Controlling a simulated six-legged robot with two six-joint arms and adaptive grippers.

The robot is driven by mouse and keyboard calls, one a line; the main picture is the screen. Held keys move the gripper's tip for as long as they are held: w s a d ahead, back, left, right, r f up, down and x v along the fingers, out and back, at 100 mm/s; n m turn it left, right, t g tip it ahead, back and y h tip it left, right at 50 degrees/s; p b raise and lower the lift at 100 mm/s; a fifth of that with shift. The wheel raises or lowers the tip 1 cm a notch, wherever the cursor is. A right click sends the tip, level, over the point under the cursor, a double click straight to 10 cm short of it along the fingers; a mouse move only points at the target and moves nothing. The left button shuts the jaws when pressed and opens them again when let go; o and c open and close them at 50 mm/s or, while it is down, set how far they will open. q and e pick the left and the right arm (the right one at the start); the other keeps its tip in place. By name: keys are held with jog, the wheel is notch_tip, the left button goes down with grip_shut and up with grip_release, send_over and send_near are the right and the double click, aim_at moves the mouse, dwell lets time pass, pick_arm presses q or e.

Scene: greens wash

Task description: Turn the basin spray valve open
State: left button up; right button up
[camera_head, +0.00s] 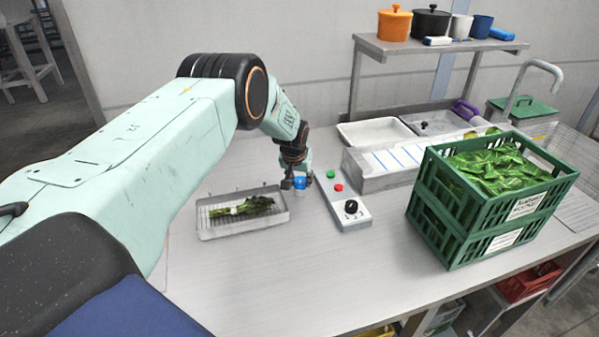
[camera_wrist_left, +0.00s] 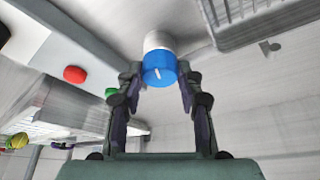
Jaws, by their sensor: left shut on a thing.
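The spray valve is a blue knob (camera_wrist_left: 160,68) with a white pointer mark, set on a white round base (camera_wrist_left: 158,41) in the left wrist view. In the head view the blue knob (camera_head: 300,183) shows small between the tray and the control box. My left gripper (camera_head: 296,180) reaches down to it from above. In the left wrist view the gripper (camera_wrist_left: 160,78) has one finger on each side of the knob and is shut on it. The basin (camera_head: 375,133) is a shallow white tub behind the control box. My right gripper is not in view.
A control box (camera_head: 352,213) with green and red buttons and a black dial stands just right of the gripper. A wire tray (camera_head: 206,224) with leafy greens (camera_head: 252,206) lies to the left. Stacked green crates (camera_head: 447,231) stand at right. The front counter is clear.

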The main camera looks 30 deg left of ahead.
pick_arm(q)
jog(key=shift+w+r+n+y, duration=0.2)
jog(key=shift+n+y, duration=0.1)
jog(key=shift+n, duration=1)
jog(key=shift+w+d+f+n+g+y+b, duration=0.1)
jog(key=shift+n+g+y+b, duration=0.15)
jog(key=shift+n, duration=0.35)
jog(key=shift+f+n+g+y+b, duration=0.15)
jog(key=shift+n+y, duration=0.1)
jog(key=shift+n, duration=0.35)
jog(key=n+g+b, duration=0.1)
jog(key=n+b, duration=0.2)
jog(key=b, duration=0.2)
jog(key=n+g+y+b, duration=0.1)
jog(key=n+b, duration=0.2)
jog(key=b, duration=0.2)
jog(key=shift+w+n, duration=0.1)
jog(key=shift+n, duration=0.3)
jog(key=shift+r+n+g+y+b, duration=0.35)
jog(key=shift+n+b, duration=0.45)
jog(key=shift+b, duration=0.75)
jog(key=shift+f, duration=0.1)
jog(key=o, duration=0.9)
jog(key=shift+o, duration=1.4)
jog(key=shift+f, duration=0.15)
jog(key=shift+d, duration=0.1)
